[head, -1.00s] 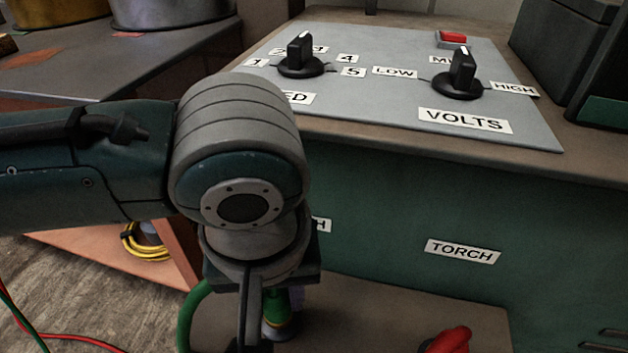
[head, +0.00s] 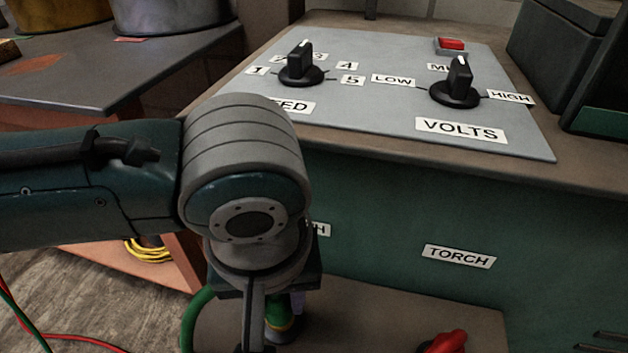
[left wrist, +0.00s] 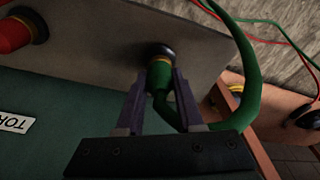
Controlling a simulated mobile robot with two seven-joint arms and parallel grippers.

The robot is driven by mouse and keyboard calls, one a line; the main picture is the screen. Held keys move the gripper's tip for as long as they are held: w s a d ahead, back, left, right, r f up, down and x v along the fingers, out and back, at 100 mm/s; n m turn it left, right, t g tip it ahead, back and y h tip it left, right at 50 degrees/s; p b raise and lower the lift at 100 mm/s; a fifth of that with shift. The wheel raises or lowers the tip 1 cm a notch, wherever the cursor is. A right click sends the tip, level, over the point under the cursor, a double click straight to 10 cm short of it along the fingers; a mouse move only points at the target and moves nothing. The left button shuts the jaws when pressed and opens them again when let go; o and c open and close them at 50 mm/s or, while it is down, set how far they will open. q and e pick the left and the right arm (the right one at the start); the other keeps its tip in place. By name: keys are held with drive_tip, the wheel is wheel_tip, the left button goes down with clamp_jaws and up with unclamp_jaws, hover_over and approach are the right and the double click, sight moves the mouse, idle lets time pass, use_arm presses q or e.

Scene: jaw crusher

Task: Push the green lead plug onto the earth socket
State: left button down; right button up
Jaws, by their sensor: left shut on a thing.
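The green lead plug (left wrist: 158,76) is between the fingers of my left gripper (left wrist: 161,84), which is shut on it. In the head view the plug (head: 279,314) is partly hidden behind my gripper. The black earth socket (left wrist: 155,49) is on the grey ledge, directly at the plug's tip, with a yellow band between. The plug appears lined up with the socket; I cannot tell how far it is pushed on. The green lead (left wrist: 245,75) loops away from the plug. My right gripper is not in view.
A red plug (head: 447,342) is on the same ledge (head: 400,318), right of the green one, under the TORCH label (head: 459,256). The control panel (head: 370,110) with two black knobs is above. Thin red and green leads lie on the floor at left.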

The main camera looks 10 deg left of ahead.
sight(276, 299)
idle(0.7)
use_arm(q)
drive_tip(key=shift+p, duration=0.45)
idle(0.5)
drive_tip(key=shift+p, duration=0.45)
drive_tip(key=shift+f+b, duration=0.3)
drive_tip(key=shift+f, duration=0.3)
drive_tip(key=shift+c, duration=2.3)
unclamp_jaws()
drive_tip(key=shift+r, duration=0.1)
drive_tip(key=r+p, duration=0.1)
drive_tip(key=r, duration=0.1)
drive_tip(key=r+p, duration=0.2)
drive_tip(key=r, duration=0.1)
drive_tip(key=s+r+p, duration=0.1)
drive_tip(key=r+p, duration=0.1)
drive_tip(key=r, duration=0.1)
drive_tip(key=shift+s+d+r, duration=0.1)
drive_tip(key=shift+d+r, duration=0.05)
drive_tip(key=shift+d, duration=0.05)
drive_tip(key=shift+s+r+p, duration=0.1)
drive_tip(key=shift+r+p, duration=0.25)
drive_tip(key=shift+r, duration=0.3)
